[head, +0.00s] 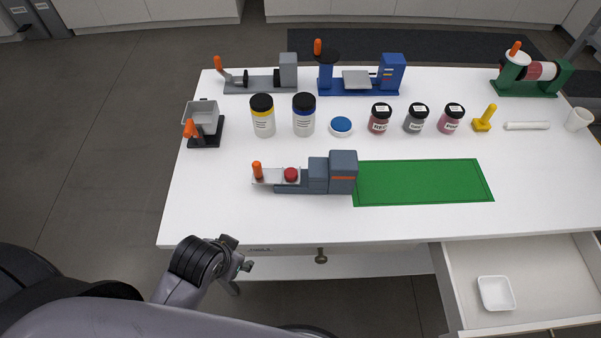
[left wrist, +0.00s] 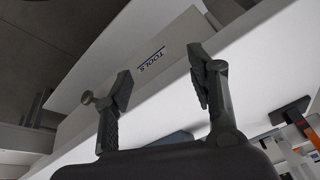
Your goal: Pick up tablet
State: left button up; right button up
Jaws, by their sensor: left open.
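A small red round piece (head: 291,174), which looks like the tablet, rests on the light plate at the left end of a grey-blue press (head: 318,174) with an orange-tipped handle. My left gripper (head: 244,266) is in front of the white table's near edge, below and left of the press, apart from the red piece. In the left wrist view my left gripper (left wrist: 160,84) has its fingers spread with nothing between them, in front of a drawer face (left wrist: 150,58) labelled TOOLS. I cannot make out the red piece there. My right gripper is not in view.
The white table (head: 225,215) has bare room left of and before the press. A green mat (head: 425,182) lies right of it. Jars, bottles and devices line the back. An open drawer (head: 560,258) with a white dish (head: 496,293) juts out at right. A knob (head: 321,256) sticks out in front.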

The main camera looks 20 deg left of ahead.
pick_arm(q)
jog(key=w+a+r+m+t+y, duration=0.45)
jog(key=w+a+r, duration=0.25)
jog(key=a+r, duration=0.3)
jog(key=w+r+m+t+h, duration=0.1)
jog(key=w+r+m+t, duration=0.4)
jog(key=r+m+t, duration=0.5)
jog(key=d+f+m+g+h, duration=0.15)
jog(key=d+m+h, duration=0.4)
jog(key=m, duration=0.75)
jog(key=m+g+h+p, duration=0.2)
jog(key=m+g+h, duration=0.4)
jog(key=m, duration=0.7)
send_near(289, 174)
jog(key=shift+n, duration=0.25)
jog(key=x, duration=0.4)
jog(key=shift+s+d+f, duration=0.1)
jog(key=shift+s+f, duration=0.05)
jog(key=shift+f, duration=0.1)
jog(key=shift+t, duration=0.3)
jog(key=x, duration=0.4)
jog(key=shift+w+r+p, duration=0.2)
jog(key=shift+r+p, duration=0.05)
jog(key=shift+p, duration=0.15)
jog(key=shift+w+d+f+y, duration=0.25)
jog(key=shift+w+y, duration=0.05)
jog(key=shift+w, duration=0.1)
jog(key=shift+s, duration=0.1)
